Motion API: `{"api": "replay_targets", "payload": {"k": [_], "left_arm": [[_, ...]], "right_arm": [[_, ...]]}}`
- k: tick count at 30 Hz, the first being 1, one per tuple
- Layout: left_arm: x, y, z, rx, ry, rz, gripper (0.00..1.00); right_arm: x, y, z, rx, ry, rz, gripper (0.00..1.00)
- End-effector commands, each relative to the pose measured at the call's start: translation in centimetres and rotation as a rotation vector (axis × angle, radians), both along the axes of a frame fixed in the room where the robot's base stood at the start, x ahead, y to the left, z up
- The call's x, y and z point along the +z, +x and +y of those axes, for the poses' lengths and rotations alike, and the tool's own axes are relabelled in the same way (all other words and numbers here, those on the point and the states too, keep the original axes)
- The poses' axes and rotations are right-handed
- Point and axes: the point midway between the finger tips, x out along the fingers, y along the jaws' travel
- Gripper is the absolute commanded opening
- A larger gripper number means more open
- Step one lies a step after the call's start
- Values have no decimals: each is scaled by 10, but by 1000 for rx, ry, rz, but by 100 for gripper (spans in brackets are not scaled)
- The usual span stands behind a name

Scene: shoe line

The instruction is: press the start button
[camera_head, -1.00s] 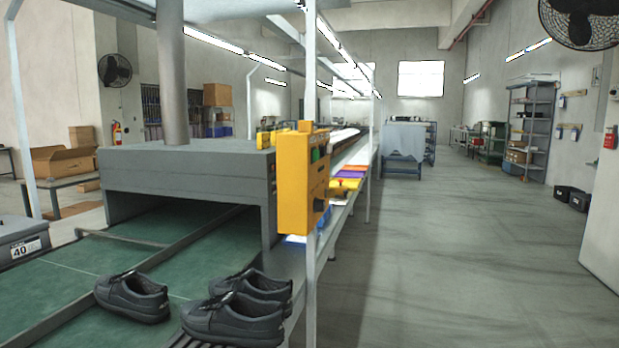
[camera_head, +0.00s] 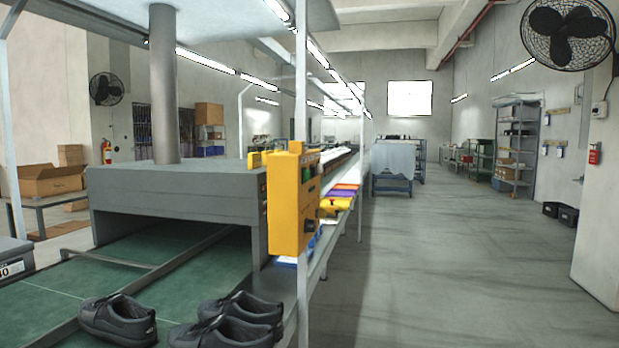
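A yellow control box (camera_head: 285,205) is mounted on a white post beside the conveyor, left of the picture's middle. Its right-hand face carries a small green button (camera_head: 306,172) high up and a dark knob (camera_head: 309,225) lower down. This face is seen at a steep angle, so its small parts and labels are hard to tell apart. I cannot tell for sure which one is the start button. Neither of my grippers shows in the head view.
Black shoes (camera_head: 240,312) stand at the near end of the line, by the green conveyor belt (camera_head: 45,300). A grey tunnel housing (camera_head: 170,193) spans the belt. The grey floor (camera_head: 430,270) right of the line is a wide clear aisle, with shelves (camera_head: 515,150) along the far right wall.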

Motion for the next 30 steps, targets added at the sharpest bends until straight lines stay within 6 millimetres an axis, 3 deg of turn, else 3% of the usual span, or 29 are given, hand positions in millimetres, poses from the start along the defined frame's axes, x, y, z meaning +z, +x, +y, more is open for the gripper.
{"api": "replay_targets", "payload": {"k": [1,7,30], "left_arm": [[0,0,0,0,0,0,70],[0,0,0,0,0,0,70],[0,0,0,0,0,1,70]], "right_arm": [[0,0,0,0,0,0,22],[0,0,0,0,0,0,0],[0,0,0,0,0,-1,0]]}}
